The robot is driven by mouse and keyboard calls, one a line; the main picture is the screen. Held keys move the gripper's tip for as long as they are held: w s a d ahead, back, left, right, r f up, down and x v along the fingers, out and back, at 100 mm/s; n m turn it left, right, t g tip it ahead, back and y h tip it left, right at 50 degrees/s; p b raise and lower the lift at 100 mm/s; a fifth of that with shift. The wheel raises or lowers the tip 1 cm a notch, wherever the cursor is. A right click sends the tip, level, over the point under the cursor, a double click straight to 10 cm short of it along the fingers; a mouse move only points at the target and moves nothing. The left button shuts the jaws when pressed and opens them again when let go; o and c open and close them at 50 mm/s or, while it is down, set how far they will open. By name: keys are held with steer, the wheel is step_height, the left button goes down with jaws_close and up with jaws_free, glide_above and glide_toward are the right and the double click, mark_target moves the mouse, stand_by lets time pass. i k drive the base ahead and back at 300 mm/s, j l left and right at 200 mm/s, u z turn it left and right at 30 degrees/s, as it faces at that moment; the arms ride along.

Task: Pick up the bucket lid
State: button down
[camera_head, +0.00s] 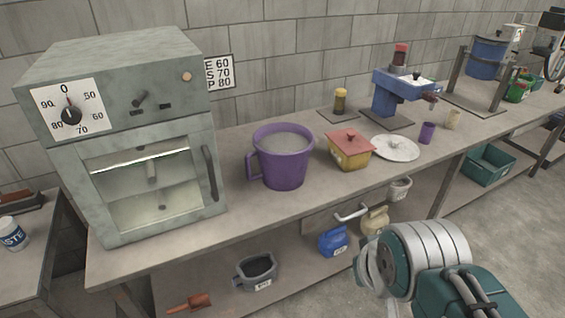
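A white round lid (396,147) with a small dark knob lies flat on the workbench, right of the yellow box. A purple bucket (283,165) with a side handle stands upright on the bench to the left, with a pale grey surface inside its rim. A yellow box (351,156) with a red lid (350,141) on it stands between them. Part of my silver and teal arm shows at the lower right, in front of the bench and apart from all of these. I cannot make out my gripper's fingers in this view.
A grey oven-like cabinet (125,130) fills the bench's left end. A blue machine (398,92) stands behind the white lid, and a purple cup (427,133) stands to its right. The lower shelf holds a blue jug (333,241) and a grey container (256,272).

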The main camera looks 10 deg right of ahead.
mark_target(394, 147)
steer(key=i+l+u, duration=0.1)
steer(key=i+l, duration=0.3)
steer(key=l, duration=0.2)
steer(key=i+l+u, duration=0.15)
steer(key=l, duration=0.2)
steer(key=i+l, duration=0.25)
steer(key=i+l+u, duration=0.15)
steer(key=l, duration=0.25)
steer(key=i+l, duration=0.15)
steer(key=l, duration=0.2)
steer(key=i+l+u, duration=0.15)
steer(key=l, duration=0.2)
steer(key=i+l, duration=0.15)
steer(key=l, duration=0.25)
steer(key=i+j+u, duration=0.05)
